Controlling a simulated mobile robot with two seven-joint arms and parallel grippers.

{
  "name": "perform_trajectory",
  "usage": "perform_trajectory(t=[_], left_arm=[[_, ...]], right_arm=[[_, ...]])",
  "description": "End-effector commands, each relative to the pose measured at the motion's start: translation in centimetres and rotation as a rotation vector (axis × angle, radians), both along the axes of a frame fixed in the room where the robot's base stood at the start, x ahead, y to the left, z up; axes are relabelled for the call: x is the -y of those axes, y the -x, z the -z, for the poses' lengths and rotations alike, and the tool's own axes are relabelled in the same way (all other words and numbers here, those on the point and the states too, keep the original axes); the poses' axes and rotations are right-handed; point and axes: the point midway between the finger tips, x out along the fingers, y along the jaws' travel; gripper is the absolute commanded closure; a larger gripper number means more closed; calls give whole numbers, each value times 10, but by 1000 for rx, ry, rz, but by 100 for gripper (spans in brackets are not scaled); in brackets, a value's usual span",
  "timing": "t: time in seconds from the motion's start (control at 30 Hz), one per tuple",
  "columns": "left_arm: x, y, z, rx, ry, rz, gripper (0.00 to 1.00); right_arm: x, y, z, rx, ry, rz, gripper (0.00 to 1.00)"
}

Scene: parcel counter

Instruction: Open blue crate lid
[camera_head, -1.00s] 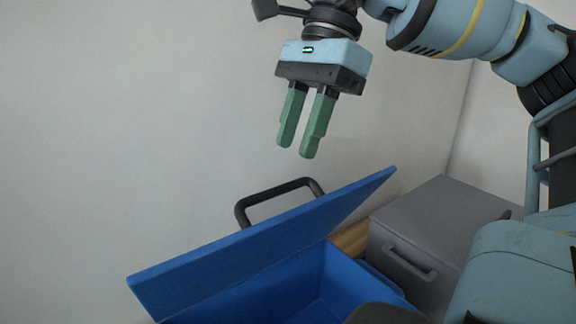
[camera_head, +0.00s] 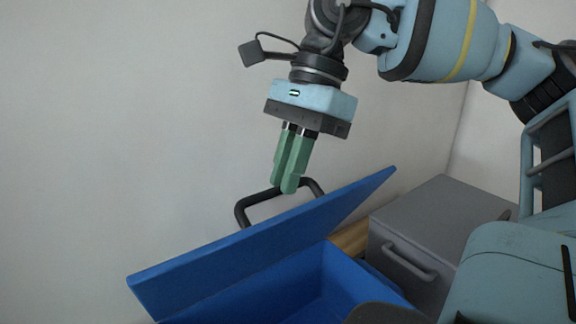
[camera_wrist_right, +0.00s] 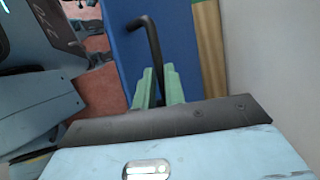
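The blue crate lid (camera_head: 265,243) stands tilted up above the open blue crate (camera_head: 330,285), its inside partly visible. The lid's dark handle (camera_head: 243,212) is on its far side; the lid (camera_wrist_right: 165,55) and the handle (camera_wrist_right: 151,38) also show in the right wrist view. My right gripper (camera_head: 283,186) points down with its green fingers at the handle's top bar. In the wrist view the bar runs between the fingers (camera_wrist_right: 159,88), which are close together on it. My left gripper is out of view.
A grey box (camera_head: 440,225) with its own handle stands right of the crate. A strip of wooden surface (camera_head: 350,239) shows between them. A plain pale wall (camera_head: 120,120) rises behind.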

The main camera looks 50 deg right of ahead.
Motion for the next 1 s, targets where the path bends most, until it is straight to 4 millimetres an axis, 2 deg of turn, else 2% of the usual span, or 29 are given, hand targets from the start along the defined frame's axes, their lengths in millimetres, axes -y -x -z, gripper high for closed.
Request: perform_trajectory(t=[0.33, 0.53, 0.73, 1.0], left_arm=[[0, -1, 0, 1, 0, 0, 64], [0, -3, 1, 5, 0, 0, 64], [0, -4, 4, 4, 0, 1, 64], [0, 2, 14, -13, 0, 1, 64]], right_arm=[[0, -1, -1, -2, 0, 0, 100], [2, -11, -3, -38, -8, 3, 100], [8, -33, -7, -126, -26, 4, 100], [17, -75, -11, -124, -27, 3, 100]])
